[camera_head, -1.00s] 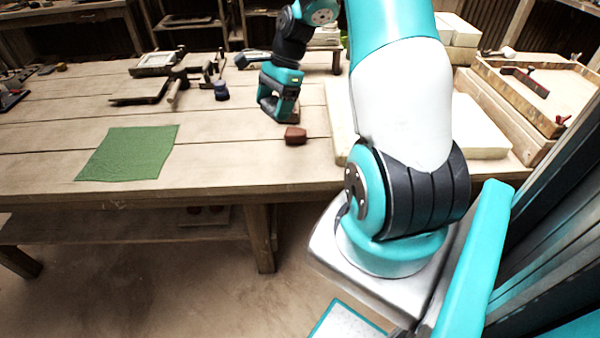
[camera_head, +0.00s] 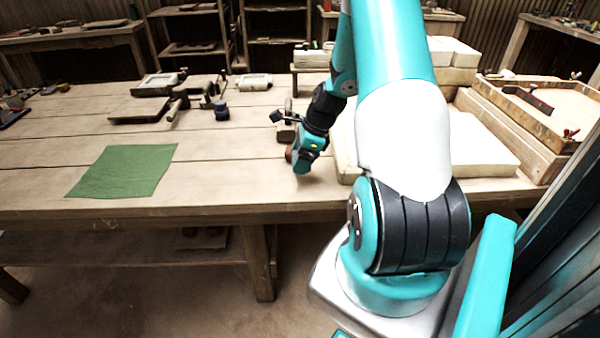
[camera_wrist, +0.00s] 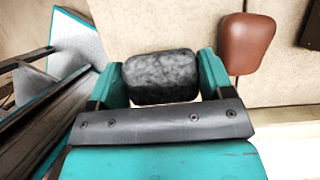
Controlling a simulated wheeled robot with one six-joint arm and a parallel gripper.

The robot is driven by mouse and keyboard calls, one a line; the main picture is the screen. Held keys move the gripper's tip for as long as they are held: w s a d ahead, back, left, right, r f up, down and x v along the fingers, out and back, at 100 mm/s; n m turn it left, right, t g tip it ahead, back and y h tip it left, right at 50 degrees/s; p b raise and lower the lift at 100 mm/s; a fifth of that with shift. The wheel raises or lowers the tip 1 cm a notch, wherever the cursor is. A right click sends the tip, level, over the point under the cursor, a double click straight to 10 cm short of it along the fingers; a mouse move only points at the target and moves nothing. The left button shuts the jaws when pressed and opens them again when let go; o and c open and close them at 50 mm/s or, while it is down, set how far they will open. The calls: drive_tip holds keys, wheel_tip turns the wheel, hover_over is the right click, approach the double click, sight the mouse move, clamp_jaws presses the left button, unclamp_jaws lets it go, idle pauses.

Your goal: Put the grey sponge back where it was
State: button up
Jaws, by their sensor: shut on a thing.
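The grey sponge (camera_wrist: 160,77) is a dark, mottled, rounded block in the wrist view. My gripper (camera_wrist: 162,80) is shut on it, with a teal finger on either side. In the head view my gripper (camera_head: 304,160) is low over the near part of the workbench (camera_head: 225,180), to the right of the green cloth. The sponge is not clearly visible there, hidden by the gripper. I cannot tell from these frames whether the sponge touches the bench.
A red-brown rounded object (camera_wrist: 248,42) lies just right of the sponge in the wrist view. The green cloth (camera_head: 125,170) lies flat at left. A pale slab (camera_head: 480,150) and a wooden tray (camera_head: 535,112) are at right. Bench between cloth and gripper is clear.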

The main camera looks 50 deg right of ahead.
sight(300, 179)
drive_tip(key=shift+f, duration=2.2)
drive_tip(key=shift+f, duration=0.15)
drive_tip(key=o, duration=0.8)
